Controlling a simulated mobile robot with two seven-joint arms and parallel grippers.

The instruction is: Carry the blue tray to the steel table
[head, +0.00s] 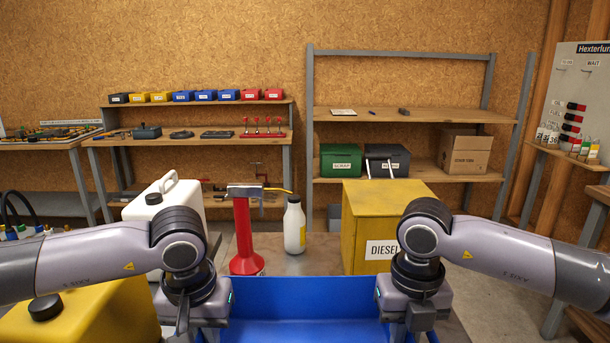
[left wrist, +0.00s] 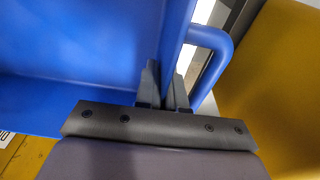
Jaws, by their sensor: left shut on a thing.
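The blue tray (head: 310,290) is at the bottom centre of the head view, between my two grippers, its near part cut off by the frame. My left gripper (head: 195,330) is at its left side. In the left wrist view my left gripper (left wrist: 166,88) is shut on the side wall of the blue tray (left wrist: 80,45), beside its blue handle loop (left wrist: 215,45). My right gripper (head: 405,332) is at the tray's right side; its fingertips are not clear enough to show whether it grips. I cannot pick out a steel table for certain.
A yellow canister (head: 100,312) and white canister (head: 165,197) stand left. Shelves (head: 410,115) line the back wall.

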